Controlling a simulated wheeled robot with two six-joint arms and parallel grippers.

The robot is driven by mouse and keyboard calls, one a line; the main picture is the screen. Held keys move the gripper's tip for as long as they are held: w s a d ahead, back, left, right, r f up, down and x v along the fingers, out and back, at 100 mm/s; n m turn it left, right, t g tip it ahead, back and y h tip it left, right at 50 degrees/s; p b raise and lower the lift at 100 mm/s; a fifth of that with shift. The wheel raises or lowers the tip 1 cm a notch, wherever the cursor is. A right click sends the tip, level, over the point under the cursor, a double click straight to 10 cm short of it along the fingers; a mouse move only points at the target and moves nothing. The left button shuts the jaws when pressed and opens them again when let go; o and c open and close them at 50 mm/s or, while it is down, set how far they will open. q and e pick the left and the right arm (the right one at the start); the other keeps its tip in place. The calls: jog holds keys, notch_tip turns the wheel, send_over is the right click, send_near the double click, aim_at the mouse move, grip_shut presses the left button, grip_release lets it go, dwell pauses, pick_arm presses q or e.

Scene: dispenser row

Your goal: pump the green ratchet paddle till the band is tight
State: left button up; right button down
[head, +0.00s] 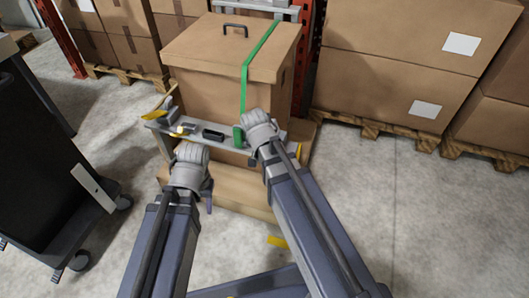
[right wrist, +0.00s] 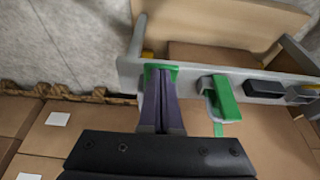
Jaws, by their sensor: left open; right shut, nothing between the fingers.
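The green band (head: 246,85) runs over the lid and down the front of a cardboard box (head: 205,85). The green ratchet paddle (head: 238,137) sits on the grey rail at the band's lower end; it also shows in the right wrist view (right wrist: 225,100). My right gripper (right wrist: 160,76) is shut and empty, its tips at a second green piece on the rail, beside the paddle. Whether they touch it I cannot tell. In the head view its fingers are hidden behind my wrist. My left gripper (head: 208,200) is open and empty, low in front of the rail; its fingers are mostly hidden.
The grey rail (head: 160,125) also carries a black fitting (head: 213,134) and yellow parts at its left end. A dark wheeled cart (head: 60,190) stands at the left. Stacked boxes on pallets (head: 400,75) stand at the right. The floor at the right front is clear.

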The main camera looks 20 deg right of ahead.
jog(key=shift+r, duration=0.25)
jog(key=shift+r+p, duration=0.65)
jog(key=shift+p, duration=0.25)
jog(key=shift+w+d+r+p, duration=0.1)
jog(key=shift+r+p, duration=0.4)
jog(key=r+p, duration=0.3)
jog(key=shift+w+d, duration=0.2)
jog(key=shift+w, duration=0.1)
jog(key=p+v, duration=0.9)
jog(key=v, duration=0.1)
jog(key=shift+w, duration=0.2)
jog(key=shift+d, duration=0.1)
